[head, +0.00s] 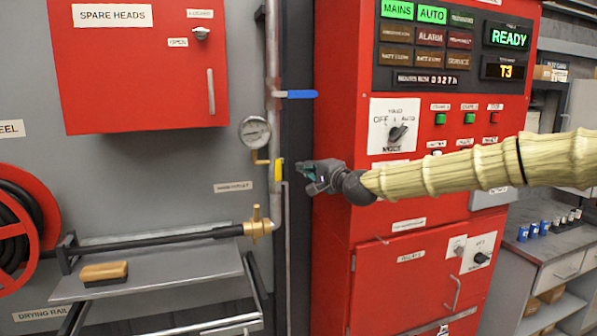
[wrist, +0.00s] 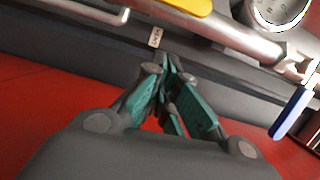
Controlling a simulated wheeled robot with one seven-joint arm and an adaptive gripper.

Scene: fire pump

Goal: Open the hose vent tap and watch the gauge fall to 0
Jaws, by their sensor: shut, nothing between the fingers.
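A yellow tap lever (head: 278,170) sits upright along the grey vertical pipe, just below the round gauge (head: 254,133). It also shows at the top edge of the wrist view (wrist: 185,4). The gauge shows partly in the wrist view (wrist: 280,10); its needle is too small to read. A small label, seemingly reading VENT (wrist: 155,38), is beside the pipe. My gripper (head: 304,171) is just right of the yellow lever, apart from it. In the wrist view its fingers (wrist: 168,72) are shut together with nothing between them.
A blue lever (head: 297,94) sticks out right from the pipe (head: 272,60) above the gauge. A brass valve (head: 257,225) joins the black hose below. The red pump panel (head: 335,100) stands close on the right. A shelf (head: 150,272) with a brush (head: 104,271) is lower left.

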